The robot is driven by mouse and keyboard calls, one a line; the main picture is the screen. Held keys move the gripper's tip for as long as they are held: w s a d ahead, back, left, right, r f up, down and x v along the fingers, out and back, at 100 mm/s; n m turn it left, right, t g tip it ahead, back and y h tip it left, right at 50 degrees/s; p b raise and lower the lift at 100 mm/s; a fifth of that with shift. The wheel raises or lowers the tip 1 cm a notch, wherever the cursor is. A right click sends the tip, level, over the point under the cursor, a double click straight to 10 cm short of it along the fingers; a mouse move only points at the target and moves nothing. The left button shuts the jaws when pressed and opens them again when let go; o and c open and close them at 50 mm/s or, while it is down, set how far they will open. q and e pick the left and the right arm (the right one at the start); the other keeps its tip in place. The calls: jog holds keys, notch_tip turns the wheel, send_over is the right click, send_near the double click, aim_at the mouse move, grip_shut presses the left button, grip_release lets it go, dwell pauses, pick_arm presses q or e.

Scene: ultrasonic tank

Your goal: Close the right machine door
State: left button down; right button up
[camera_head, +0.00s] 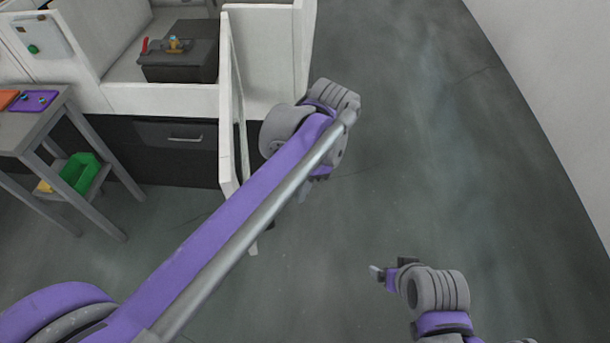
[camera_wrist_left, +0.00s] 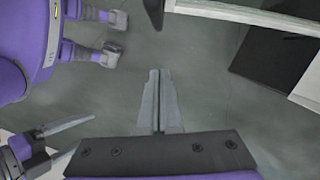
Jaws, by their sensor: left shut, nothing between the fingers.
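The right machine door (camera_head: 228,110) is a thin white panel, seen nearly edge-on, swung open and jutting from the machine (camera_head: 258,60) toward me. My left arm crosses over the lower part of the view, and its wrist is to the right of the door. My left gripper (camera_wrist_left: 160,85) is shut and empty in the left wrist view; in the head view its fingers are mostly hidden under the arm. A white panel edge (camera_wrist_left: 250,16) shows at the wrist view's upper right, apart from the fingers. My right gripper (camera_head: 382,273) is low over open floor, its jaw opening unclear.
A dark block with a red-handled tool (camera_head: 178,58) is inside the machine's open bay. A grey side table (camera_head: 40,125) at the left holds a purple tray (camera_head: 35,100), with a green bin (camera_head: 80,172) on its lower shelf. Floor right of the door is clear up to a pale wall (camera_head: 560,80).

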pick_arm(q)
jog(key=shift+s+a+f, duration=0.3)
jog(key=shift+a+f, duration=0.15)
jog(key=shift+a, duration=0.25)
jog(key=shift+s+a+f, duration=0.35)
jog(key=shift+a+f, duration=0.05)
jog(key=shift+a, duration=0.35)
jog(key=shift+s+a+f, duration=0.3)
jog(key=shift+a+f, duration=0.15)
jog(key=shift+a, duration=0.25)
jog(key=shift+a, duration=0.1)
